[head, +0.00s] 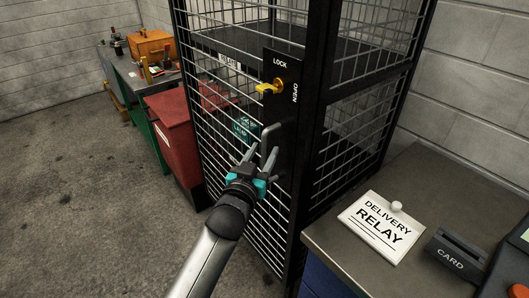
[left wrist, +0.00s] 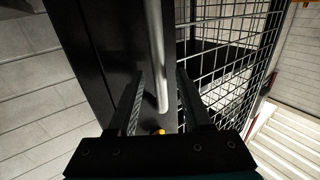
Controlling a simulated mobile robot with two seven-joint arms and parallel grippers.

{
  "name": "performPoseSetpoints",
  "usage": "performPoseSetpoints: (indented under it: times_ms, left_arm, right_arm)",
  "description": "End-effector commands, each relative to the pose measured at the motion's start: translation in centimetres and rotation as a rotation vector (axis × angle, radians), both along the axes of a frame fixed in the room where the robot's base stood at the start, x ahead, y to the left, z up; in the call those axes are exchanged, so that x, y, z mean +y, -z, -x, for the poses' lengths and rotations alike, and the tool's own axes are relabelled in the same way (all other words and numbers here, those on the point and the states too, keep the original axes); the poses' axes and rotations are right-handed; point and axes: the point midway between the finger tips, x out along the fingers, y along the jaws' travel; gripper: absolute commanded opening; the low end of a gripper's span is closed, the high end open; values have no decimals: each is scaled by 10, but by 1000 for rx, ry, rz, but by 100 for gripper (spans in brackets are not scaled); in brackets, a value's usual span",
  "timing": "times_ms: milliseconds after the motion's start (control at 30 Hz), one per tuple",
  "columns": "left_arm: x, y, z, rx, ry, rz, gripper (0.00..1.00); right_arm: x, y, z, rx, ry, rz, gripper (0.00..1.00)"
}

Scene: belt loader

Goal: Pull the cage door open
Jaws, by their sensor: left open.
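The black mesh cage door (head: 235,130) looks shut in its frame. Its black lock plate (head: 281,110) reads LOCK and OPEN, and a yellow key (head: 268,88) sits in it. A grey bar handle (head: 265,136) stands on the plate below the key. My left gripper (head: 260,160) is open at the handle's height. In the left wrist view, the handle (left wrist: 155,45) runs between the lines of the two open fingers (left wrist: 160,85); I cannot tell whether they touch it. My right gripper is not in view.
A grey counter (head: 450,180) at the right holds a DELIVERY RELAY plate (head: 380,228) and a CARD reader (head: 455,252). A red bin (head: 175,130) and a workbench (head: 135,78) stand left of the cage. The floor (head: 90,200) before the door is clear.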

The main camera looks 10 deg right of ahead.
Motion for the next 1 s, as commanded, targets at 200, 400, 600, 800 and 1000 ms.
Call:
performPoseSetpoints:
  times_ms: [200, 400, 600, 800, 1000]
  left_arm:
    - [-5, 0, -12, 0, -1, 1, 50]
    - [-6, 0, -13, 1, 0, 0, 50]
    - [-6, 0, -13, 0, 0, 1, 40]
    - [-6, 0, -12, 0, 0, 1, 17]
    - [-6, 0, -12, 0, 0, 1, 0]
  right_arm:
    - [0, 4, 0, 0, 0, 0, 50]
    - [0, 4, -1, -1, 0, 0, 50]
    - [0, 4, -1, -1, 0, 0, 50]
    - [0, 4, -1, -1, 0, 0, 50]
    - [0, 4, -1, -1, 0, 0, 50]
